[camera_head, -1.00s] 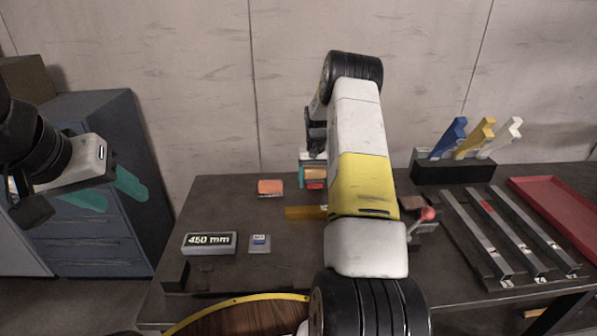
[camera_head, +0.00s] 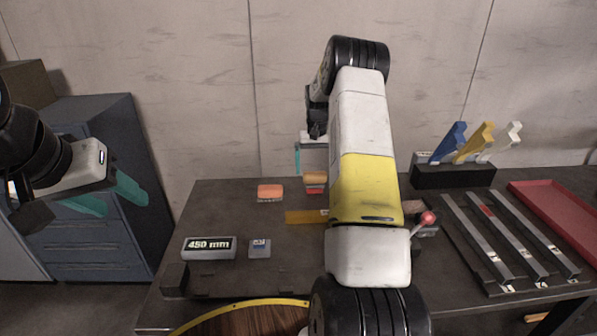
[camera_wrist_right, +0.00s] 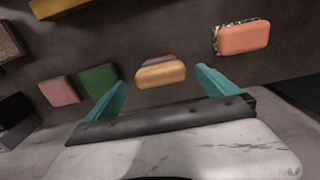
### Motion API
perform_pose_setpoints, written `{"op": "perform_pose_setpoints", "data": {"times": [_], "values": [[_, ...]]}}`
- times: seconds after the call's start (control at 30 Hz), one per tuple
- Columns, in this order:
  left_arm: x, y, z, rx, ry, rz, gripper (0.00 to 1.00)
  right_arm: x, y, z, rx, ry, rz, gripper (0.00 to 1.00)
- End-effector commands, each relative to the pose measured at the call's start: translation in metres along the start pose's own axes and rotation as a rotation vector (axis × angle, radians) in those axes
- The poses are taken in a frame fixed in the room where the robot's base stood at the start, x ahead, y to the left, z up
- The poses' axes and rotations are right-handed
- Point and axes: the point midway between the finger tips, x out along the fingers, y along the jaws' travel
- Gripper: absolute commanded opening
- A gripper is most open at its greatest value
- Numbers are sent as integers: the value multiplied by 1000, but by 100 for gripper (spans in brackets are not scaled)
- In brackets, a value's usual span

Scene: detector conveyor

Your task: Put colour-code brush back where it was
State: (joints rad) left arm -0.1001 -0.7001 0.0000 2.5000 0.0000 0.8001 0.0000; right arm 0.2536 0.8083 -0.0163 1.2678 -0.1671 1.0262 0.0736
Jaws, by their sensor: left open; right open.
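A brush-like block (camera_head: 315,181) with a tan-orange top and a red lower part stands on the table, left of my right forearm. It also shows in the right wrist view (camera_wrist_right: 160,74), with a strip of red behind the tan. An orange block with a speckled edge (camera_head: 270,191) lies to its left, also in the right wrist view (camera_wrist_right: 243,37). My right gripper (camera_wrist_right: 162,80) is open and empty, its teal fingers above and either side of the tan-orange block, apart from it. My left gripper (camera_head: 125,205) is open and empty, left of the table.
Pink (camera_wrist_right: 58,91) and green (camera_wrist_right: 98,79) pads lie nearby. The table also holds a 450 mm display (camera_head: 209,247), a small grey-blue block (camera_head: 260,248), a yellow bar (camera_head: 303,217), metal rails (camera_head: 508,236), a red tray (camera_head: 560,215) and a black rack (camera_head: 453,176) with coloured pieces.

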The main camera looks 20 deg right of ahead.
Motion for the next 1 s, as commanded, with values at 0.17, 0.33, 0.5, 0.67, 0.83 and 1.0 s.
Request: {"op": "perform_pose_setpoints", "data": {"times": [0.17,0.33,0.5,0.67,0.83,1.0], "values": [[0,0,0,0,0,0,53,-29,0,0,-1,2,1,99],[0,0,0,0,0,0,53,-46,-2,2,-4,6,-1,99],[0,0,0,0,0,0,53,-97,-18,24,-31,57,-21,99],[0,0,0,0,0,0,53,-166,-43,75,-79,142,-57,99],[0,0,0,0,0,0,53,-222,-65,145,-132,231,-98,99],[0,0,0,0,0,0,53,-256,-80,224,-186,322,-143,99]]}}
